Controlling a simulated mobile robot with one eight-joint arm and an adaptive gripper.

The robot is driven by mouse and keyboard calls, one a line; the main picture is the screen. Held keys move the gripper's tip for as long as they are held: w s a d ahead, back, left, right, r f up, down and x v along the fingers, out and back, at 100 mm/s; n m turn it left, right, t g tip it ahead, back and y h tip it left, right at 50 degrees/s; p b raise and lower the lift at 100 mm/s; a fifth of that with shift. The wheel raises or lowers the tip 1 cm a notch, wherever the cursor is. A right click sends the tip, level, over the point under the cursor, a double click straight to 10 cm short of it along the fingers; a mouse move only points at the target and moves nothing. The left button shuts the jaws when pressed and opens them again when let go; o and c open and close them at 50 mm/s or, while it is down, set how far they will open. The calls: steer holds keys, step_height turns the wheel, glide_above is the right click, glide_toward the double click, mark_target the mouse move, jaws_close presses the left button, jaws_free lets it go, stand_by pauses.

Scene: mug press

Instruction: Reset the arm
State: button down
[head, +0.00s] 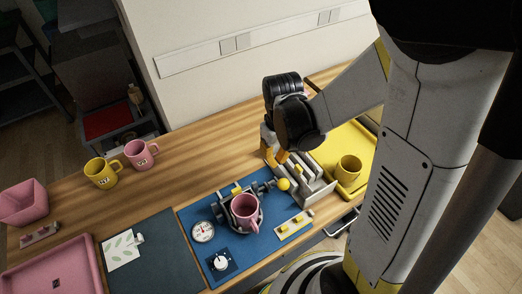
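My arm reaches in from the right of the head view. My gripper (276,153) hangs over the back right of the mug press, with its fingers pointing down beside the yellow lever knob (284,184). The fingers are small and partly hidden by the wrist, so I cannot tell whether they are open, shut or touching the lever. The press sits on a blue mat (201,264). A pink mug (245,208) stands in the press, within its grey clamp.
Yellow and pink mugs (102,172) (141,154) stand at the back left. A yellow tray (365,142) holding a yellow mug (348,171) is at right. A pink bin (23,203), pink tray (85,256) and dark mat (160,262) lie left. Clear wood (190,165) lies behind the press.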

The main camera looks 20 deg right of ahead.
stand_by(0.4)
steer(key=s+a+r+m+t+b, duration=0.2)
steer(key=s+r+t+b, duration=0.3)
steer(key=r, duration=0.6)
steer(key=shift+s+r+t+b, duration=0.15)
steer(key=shift+s+t+b, duration=0.3)
steer(key=shift+t, duration=0.65)
steer(key=shift+a, duration=0.1)
